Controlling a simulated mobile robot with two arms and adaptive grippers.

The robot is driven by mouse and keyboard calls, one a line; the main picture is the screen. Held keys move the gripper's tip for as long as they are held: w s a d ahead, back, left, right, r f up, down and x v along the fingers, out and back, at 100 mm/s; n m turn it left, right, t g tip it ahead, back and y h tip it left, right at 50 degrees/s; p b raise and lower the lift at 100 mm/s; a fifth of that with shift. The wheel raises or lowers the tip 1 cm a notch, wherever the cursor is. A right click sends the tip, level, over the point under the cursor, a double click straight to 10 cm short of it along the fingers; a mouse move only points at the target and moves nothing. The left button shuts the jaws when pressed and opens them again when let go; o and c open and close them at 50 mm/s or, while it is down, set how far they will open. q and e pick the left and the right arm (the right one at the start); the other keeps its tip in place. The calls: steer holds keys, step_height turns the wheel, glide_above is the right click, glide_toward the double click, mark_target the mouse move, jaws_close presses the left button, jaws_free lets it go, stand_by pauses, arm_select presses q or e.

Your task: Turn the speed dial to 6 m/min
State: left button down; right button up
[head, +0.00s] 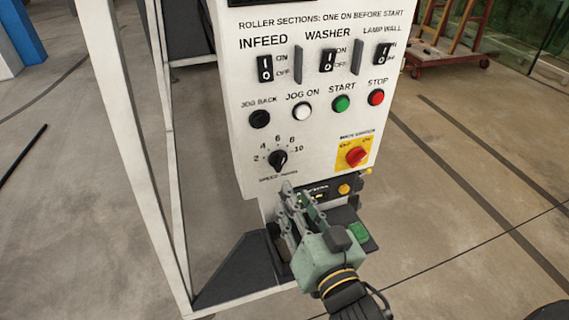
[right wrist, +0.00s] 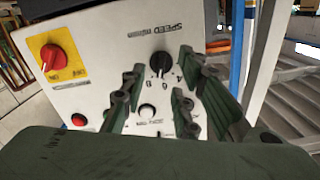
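The speed dial (head: 278,160) is a black round knob low on the left of the white control panel (head: 240,120), with the numbers 2 to 10 in an arc above it. Its pointer mark is too small to read surely. My right gripper (head: 296,195) is just below and slightly right of the dial in the head view, open and empty. In the right wrist view the dial (right wrist: 160,64) shows between the two spread fingers, apparently untouched. My left gripper is not in view.
Above the dial are a black jog back button (head: 259,119), a white jog on button (head: 302,112), a green start button (head: 342,103) and a red stop button (head: 376,97). The red main switch (head: 356,156) is right of the dial. A white frame post (head: 125,130) stands left.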

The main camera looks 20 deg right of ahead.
mark_target(281, 165)
steer(key=w, duration=0.2)
steer(key=w+r, duration=0.1)
steer(key=w, duration=0.1)
steer(key=w+r+p, duration=0.1)
steer(key=w, duration=0.1)
steer(key=shift+w, duration=0.2)
steer(key=shift+w+f, duration=0.2)
steer(key=shift+w, duration=0.45)
steer(key=shift+c, duration=0.4)
jaws_close()
